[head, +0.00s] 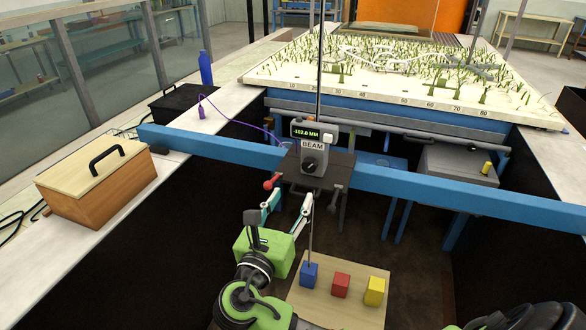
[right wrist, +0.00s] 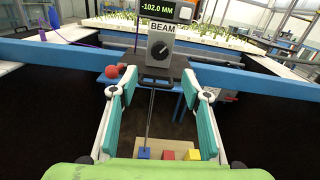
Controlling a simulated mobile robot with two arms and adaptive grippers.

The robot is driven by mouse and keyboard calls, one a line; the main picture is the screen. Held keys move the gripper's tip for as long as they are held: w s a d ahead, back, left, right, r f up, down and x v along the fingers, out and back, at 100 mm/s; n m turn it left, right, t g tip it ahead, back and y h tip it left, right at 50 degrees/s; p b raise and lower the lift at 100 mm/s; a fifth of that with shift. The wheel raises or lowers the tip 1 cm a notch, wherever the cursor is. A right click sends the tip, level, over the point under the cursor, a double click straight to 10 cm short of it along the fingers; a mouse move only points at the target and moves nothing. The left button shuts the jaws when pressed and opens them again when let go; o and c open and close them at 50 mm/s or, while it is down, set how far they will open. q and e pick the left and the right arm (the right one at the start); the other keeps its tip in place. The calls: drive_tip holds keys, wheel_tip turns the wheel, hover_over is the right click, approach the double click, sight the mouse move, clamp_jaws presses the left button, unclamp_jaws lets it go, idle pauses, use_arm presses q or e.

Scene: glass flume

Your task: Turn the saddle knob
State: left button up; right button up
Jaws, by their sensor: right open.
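A grey box marked BEAM, reading -102.0 MM, stands on the dark saddle plate (head: 338,172) across the blue beam. A black dial knob (head: 310,166) is on its front face; it also shows in the right wrist view (right wrist: 159,49). A red ball-ended handle (head: 268,184) sticks out at the saddle's left side and shows in the right wrist view (right wrist: 112,71). My right gripper (head: 288,202) is open and empty, just in front of and below the saddle. In the right wrist view the dial is ahead, between the teal fingertips, apart from them. My left gripper is not in view.
The blue beam (head: 420,192) spans the flume. A thin rod rises from a board (head: 330,308) with blue (head: 309,275), red (head: 341,285) and yellow (head: 374,291) blocks below. A wooden box (head: 97,181) sits on the left ledge. A planted bed (head: 400,70) lies behind.

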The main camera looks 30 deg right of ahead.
sight(308, 166)
drive_tip(key=shift+n, duration=0.5)
drive_tip(key=p+x, duration=0.2)
drive_tip(key=x, duration=1)
drive_tip(key=shift+w+d+r, duration=0.1)
drive_tip(key=shift+w+d, duration=0.1)
drive_tip(key=shift+p+x, duration=0.3)
drive_tip(key=shift+x, duration=0.5)
drive_tip(key=shift+c, duration=0.3)
drive_tip(key=c, duration=1)
drive_tip(key=shift+c, duration=0.2)
